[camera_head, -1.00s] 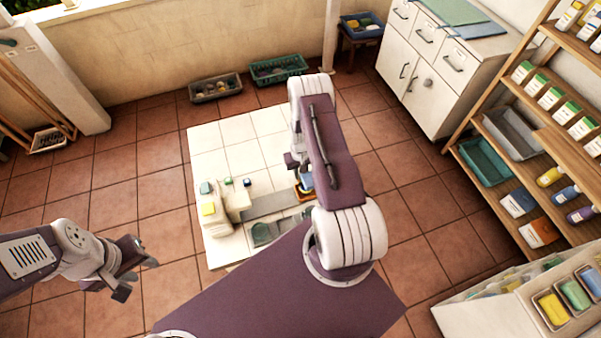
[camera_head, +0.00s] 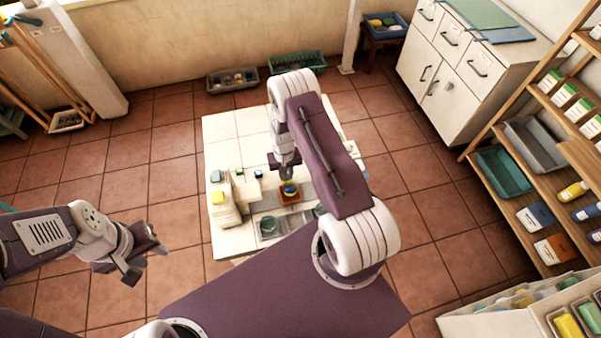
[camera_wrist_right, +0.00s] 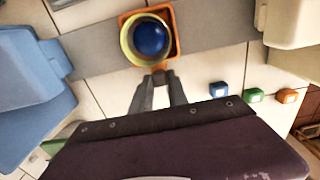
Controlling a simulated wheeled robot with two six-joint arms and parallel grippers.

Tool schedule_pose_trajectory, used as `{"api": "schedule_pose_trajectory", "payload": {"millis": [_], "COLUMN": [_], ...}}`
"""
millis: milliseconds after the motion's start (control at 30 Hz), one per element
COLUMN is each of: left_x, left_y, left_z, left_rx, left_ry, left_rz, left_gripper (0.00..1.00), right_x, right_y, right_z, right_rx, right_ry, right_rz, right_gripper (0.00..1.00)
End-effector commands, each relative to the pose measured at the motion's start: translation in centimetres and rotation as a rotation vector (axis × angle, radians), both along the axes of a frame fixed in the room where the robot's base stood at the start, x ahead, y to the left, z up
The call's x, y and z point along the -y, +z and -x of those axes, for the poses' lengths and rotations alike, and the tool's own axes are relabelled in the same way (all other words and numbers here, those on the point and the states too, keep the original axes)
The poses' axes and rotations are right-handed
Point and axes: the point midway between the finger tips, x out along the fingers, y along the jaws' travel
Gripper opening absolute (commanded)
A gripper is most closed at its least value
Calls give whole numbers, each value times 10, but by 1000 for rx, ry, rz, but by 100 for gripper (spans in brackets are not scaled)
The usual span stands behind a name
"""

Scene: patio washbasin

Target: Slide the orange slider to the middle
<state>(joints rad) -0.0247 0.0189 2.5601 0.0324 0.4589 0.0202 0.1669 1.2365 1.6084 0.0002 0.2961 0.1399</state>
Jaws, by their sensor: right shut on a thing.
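The orange slider (camera_head: 290,199) sits on a grey rail (camera_head: 261,208) set in the white tiled top (camera_head: 228,236). It carries a yellow ring or cup (camera_wrist_right: 130,53) with a blue ball (camera_wrist_right: 149,38) inside. My right gripper (camera_wrist_right: 160,77) reaches down from above, its fingertips close together at the slider's near edge in the right wrist view; it is shut on the slider. In the head view my right gripper (camera_head: 286,172) partly covers the slider. My left gripper (camera_head: 147,258) is open and empty, left of the tiled top and away from it.
Small blue (camera_wrist_right: 218,88), green (camera_wrist_right: 254,95) and orange (camera_wrist_right: 287,96) buttons stand beside the rail. A cream block with a yellow top (camera_head: 217,198) stands at the left of the tiled top. Wooden shelves (camera_head: 548,232) stand at the right.

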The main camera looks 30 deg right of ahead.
Motion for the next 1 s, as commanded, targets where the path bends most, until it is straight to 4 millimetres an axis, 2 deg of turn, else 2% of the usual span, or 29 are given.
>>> {"api": "schedule_pose_trajectory", "payload": {"millis": [100, 367, 400, 467, 800, 867, 1000], "left_x": [0, 0, 0, 0, 0, 0, 0], "left_y": [-2, -2, -2, -2, -3, -5, -13], "left_z": [0, 0, 0, 0, 0, 0, 0], "left_rx": [0, 0, 0, 0, 0, 0, 0], "left_ry": [0, 0, 0, 0, 0, 0, 0], "left_rz": [0, 0, 0, 0, 0, 0, 0], "left_gripper": [36, 36, 36, 36, 36, 36, 36], "right_x": [-6, -6, -6, -6, -6, -6, -6], "right_y": [-1, -1, -1, -1, 2, 8, 33], "right_z": [0, 0, 0, 0, -1, -2, -3], "right_rx": [-3, -4, -4, -4, -1, 1, 4], "right_ry": [1, -1, -1, 0, 0, 0, 0], "right_rz": [0, 0, 0, 0, 0, 0, 1], "right_gripper": [0, 0, 28, 42, 42, 42, 42]}}
